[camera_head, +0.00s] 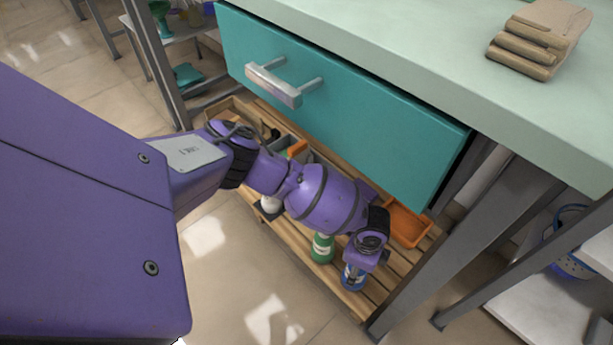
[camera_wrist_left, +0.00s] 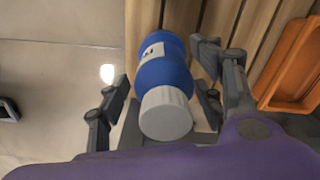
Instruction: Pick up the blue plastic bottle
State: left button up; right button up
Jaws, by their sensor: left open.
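The blue plastic bottle (camera_head: 354,277) stands near the front right end of the low wooden slatted shelf, partly hidden by my left wrist. In the left wrist view the blue bottle (camera_wrist_left: 162,72) shows its white ribbed cap toward the camera and a white label. My left gripper (camera_wrist_left: 160,98) is open, with one finger on each side of the bottle around the cap and upper body. I cannot tell whether the fingers touch it. In the head view, my left arm's wrist is directly above the bottle. My right gripper is not in view.
A green bottle (camera_head: 322,247) stands just left of the blue one. An orange tray (camera_head: 408,226) lies behind on the shelf (camera_head: 375,290). A teal drawer (camera_head: 340,110) and worktop overhang the shelf. A metal table leg (camera_head: 440,245) rises at right.

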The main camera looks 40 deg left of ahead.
pick_arm(q)
notch_tip(320, 180, down, 3)
jog(key=shift+w+r+b, duration=0.1)
jog(key=shift+w+b, duration=0.05)
jog(key=shift+b, duration=0.45)
jog(key=shift+r, duration=0.1)
jog(key=shift+c, duration=0.4)
grip_shut()
jog(key=shift+d, duration=0.1)
